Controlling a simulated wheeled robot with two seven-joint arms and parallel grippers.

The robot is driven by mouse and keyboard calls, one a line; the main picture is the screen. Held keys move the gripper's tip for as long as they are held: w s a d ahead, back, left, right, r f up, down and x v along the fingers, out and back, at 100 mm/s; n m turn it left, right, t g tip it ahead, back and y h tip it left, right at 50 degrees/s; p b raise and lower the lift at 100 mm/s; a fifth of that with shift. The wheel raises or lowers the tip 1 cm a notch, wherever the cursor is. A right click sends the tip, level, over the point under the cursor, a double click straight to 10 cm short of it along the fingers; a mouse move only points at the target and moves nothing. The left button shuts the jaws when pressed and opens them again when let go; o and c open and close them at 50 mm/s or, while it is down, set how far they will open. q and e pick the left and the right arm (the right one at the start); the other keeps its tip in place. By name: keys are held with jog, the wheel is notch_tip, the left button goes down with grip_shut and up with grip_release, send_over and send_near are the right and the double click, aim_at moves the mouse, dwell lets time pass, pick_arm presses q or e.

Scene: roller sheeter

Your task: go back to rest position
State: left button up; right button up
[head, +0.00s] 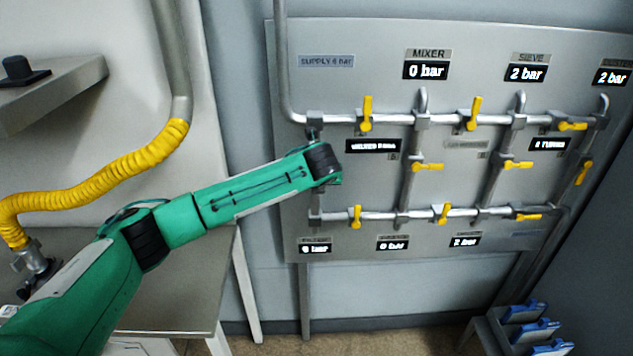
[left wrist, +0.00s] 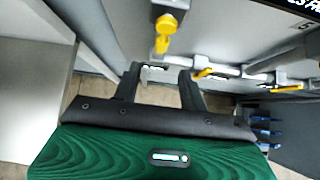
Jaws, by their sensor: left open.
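My green left arm (head: 250,190) reaches from the lower left across to the left part of the valve panel (head: 350,245) in the head view. Its dark wrist end (head: 322,162) is in front of the panel's left pipes, and the fingers cannot be made out there. In the left wrist view my left gripper (left wrist: 160,82) has its two dark fingers apart with nothing seen between them. A yellow valve handle (left wrist: 166,25) is beyond the fingers, apart from them. My right gripper is in neither view.
The panel carries several yellow handles (head: 428,167) on grey pipes and pressure displays (head: 425,71). A yellow hose (head: 110,180) arches above my arm near a metal table (head: 185,290). Blue-topped items (head: 535,332) stand at the lower right. Floor shows below the panel.

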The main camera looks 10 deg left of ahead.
pick_arm(q)
notch_tip(320, 180, down, 16)
jog(key=s+n+g+h, duration=0.1)
jog(key=n+h, duration=0.1)
jog(key=n, duration=0.4)
jog(key=s+a+f+n+g, duration=0.1)
jog(key=s+f+n, duration=0.35)
jog(key=f, duration=0.55)
jog(key=s+a+f+n+g, duration=0.1)
jog(key=s+f+n, duration=0.2)
jog(key=s+f, duration=0.5)
jog(key=s+a+f+n, duration=0.2)
jog(key=s+f+n, duration=0.15)
jog(key=f, duration=0.85)
jog(key=s+a+f+n+g, duration=0.1)
jog(key=s+f+n, duration=0.2)
jog(key=s+f, duration=0.7)
jog(key=s+a+f+n+g, duration=0.15)
jog(key=s+f+n, duration=0.3)
jog(key=s, duration=1.05)
jog(key=s+a+f+n+g, duration=0.1)
jog(key=s+f+n, duration=0.2)
jog(key=s+f, duration=0.75)
jog(key=s+n+g, duration=0.1)
jog(key=s+n, duration=0.2)
jog(key=s, duration=1.5)
jog(key=shift+s+a+r+h, duration=0.2)
jog(key=shift+a+h, duration=0.1)
jog(key=shift+a, duration=0.15)
